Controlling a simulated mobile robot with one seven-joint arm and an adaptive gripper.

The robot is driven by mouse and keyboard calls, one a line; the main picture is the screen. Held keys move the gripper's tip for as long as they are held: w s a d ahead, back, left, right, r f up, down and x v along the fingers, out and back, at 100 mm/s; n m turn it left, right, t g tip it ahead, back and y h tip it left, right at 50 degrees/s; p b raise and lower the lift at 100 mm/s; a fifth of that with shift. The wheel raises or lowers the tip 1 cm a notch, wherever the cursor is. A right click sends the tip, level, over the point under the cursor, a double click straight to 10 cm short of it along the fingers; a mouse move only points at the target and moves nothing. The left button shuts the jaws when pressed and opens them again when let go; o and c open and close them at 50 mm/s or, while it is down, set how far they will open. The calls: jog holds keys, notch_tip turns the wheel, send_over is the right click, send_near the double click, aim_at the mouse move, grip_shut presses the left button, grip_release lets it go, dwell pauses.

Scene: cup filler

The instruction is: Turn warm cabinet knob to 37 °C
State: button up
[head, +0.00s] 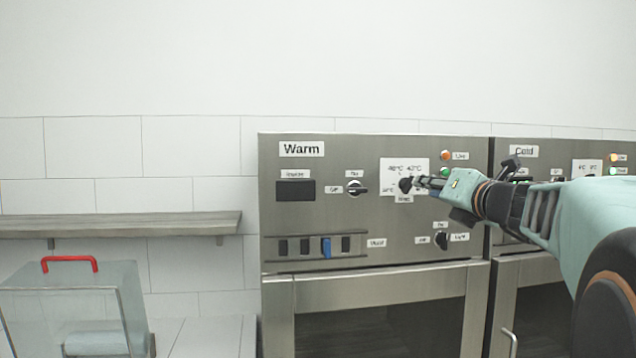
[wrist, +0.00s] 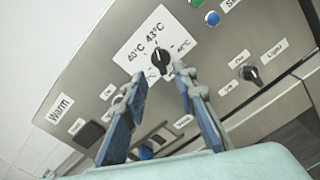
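The warm cabinet's temperature knob (wrist: 158,63) is black and sits on a white dial plate (wrist: 143,38). The plate reads 40 °C and 43 °C above the knob, with another mark to its right. The lower-left mark is partly covered by a finger. I cannot tell exactly which mark the knob points at. In the wrist view my gripper (wrist: 159,80) is open, its two blue-grey fingers apart on either side just below the knob, with nothing held.
The Cold cabinet (head: 507,150) stands at the right. A shelf (head: 120,225) and a clear box (head: 75,295) are at left.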

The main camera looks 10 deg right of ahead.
aim_at(411, 184)
jog(key=w+p, duration=0.1)
jog(key=w, duration=0.7)
jog(key=shift+w+a, duration=0.15)
jog(key=shift+w, duration=0.15)
grip_shut()
